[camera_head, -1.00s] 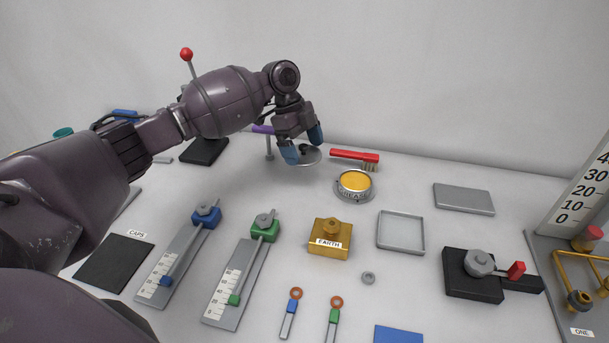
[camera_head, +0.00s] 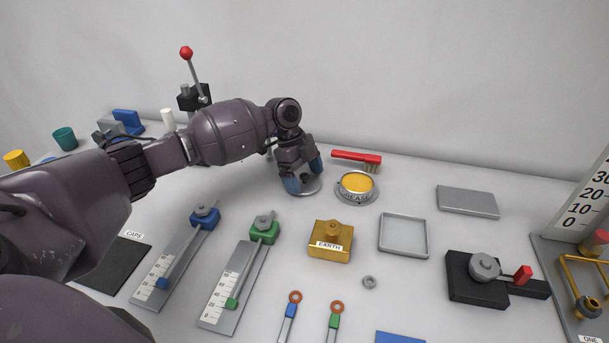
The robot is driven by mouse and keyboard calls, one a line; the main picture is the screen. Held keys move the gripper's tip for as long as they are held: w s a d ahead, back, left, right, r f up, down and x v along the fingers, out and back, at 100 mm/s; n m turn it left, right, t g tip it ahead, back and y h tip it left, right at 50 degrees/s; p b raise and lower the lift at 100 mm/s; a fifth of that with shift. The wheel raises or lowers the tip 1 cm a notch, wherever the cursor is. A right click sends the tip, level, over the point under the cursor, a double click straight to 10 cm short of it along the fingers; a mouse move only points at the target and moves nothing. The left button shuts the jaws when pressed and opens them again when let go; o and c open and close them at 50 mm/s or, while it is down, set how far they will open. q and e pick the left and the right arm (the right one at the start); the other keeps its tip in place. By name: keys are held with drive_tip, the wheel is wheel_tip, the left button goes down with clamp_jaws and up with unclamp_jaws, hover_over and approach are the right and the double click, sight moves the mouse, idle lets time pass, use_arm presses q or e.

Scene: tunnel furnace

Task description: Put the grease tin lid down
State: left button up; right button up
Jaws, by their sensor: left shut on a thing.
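The grease tin (camera_head: 356,187) stands without its lid near the back middle of the table, its yellow grease showing and "GREASE" written on its front. The grey round lid (camera_head: 308,187) is just left of the tin, low at the table surface. My left gripper (camera_head: 306,184) points down over the lid, its blue fingertips on either side of the lid's knob, shut on it. The fingers partly hide the lid. I cannot tell whether the lid's underside touches the table. My right gripper does not show.
A red-handled brush (camera_head: 356,157) lies behind the tin. The brass EARTH block (camera_head: 330,241) and an empty grey tray (camera_head: 403,236) are in front. Two slider gauges (camera_head: 239,275) stand front left. Bare table lies between the lid and the EARTH block.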

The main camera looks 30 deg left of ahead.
use_arm(q)
drive_tip(key=shift+f, duration=0.3)
drive_tip(key=o, duration=0.6)
drive_tip(key=shift+s+f, duration=0.1)
drive_tip(key=v, duration=1.2)
drive_tip(key=shift+r+p, duration=0.4)
drive_tip(key=shift+p, duration=0.05)
